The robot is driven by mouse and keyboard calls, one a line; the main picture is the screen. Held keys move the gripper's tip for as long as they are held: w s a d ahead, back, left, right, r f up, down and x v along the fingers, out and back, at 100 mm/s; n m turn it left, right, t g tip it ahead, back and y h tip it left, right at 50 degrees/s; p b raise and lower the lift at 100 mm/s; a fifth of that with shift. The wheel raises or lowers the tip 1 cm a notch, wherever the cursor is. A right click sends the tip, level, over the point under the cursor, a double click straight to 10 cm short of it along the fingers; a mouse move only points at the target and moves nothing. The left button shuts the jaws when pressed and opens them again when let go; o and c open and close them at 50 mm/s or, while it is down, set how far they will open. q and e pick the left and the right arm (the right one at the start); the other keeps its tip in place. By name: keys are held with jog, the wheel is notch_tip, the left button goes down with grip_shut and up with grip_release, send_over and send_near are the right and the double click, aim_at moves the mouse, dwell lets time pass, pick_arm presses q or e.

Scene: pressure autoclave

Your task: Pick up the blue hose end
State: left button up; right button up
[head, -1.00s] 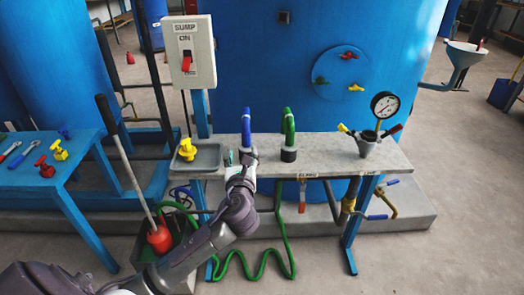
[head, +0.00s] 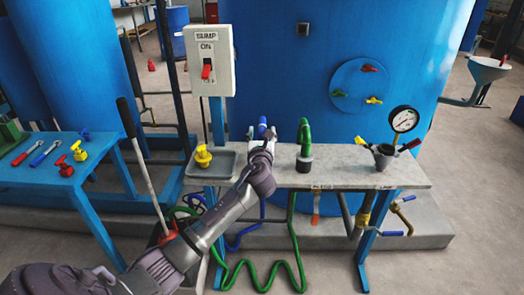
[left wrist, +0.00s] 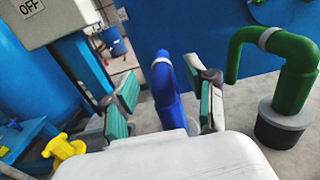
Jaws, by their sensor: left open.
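The blue hose end (head: 262,122) stands upright on the grey bench, left of the green hose end (head: 304,135). My left gripper (head: 262,138) is at it and hides its lower part in the head view. In the left wrist view the blue hose end (left wrist: 166,88) shows between the two green-padded fingers of my open left gripper (left wrist: 164,100). A gap shows on the left side; contact on the right side cannot be told. The green hose end (left wrist: 288,75) stands to the right with a dark collar at its base. My right gripper is not in view.
A grey tray with a yellow valve piece (head: 203,156) lies at the bench's left, below the switch box (head: 209,60). A pressure gauge (head: 404,119) stands at the right.

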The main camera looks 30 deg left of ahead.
pick_arm(q)
jog(key=shift+w+a, duration=0.3)
jog(key=shift+w, duration=0.25)
grip_shut()
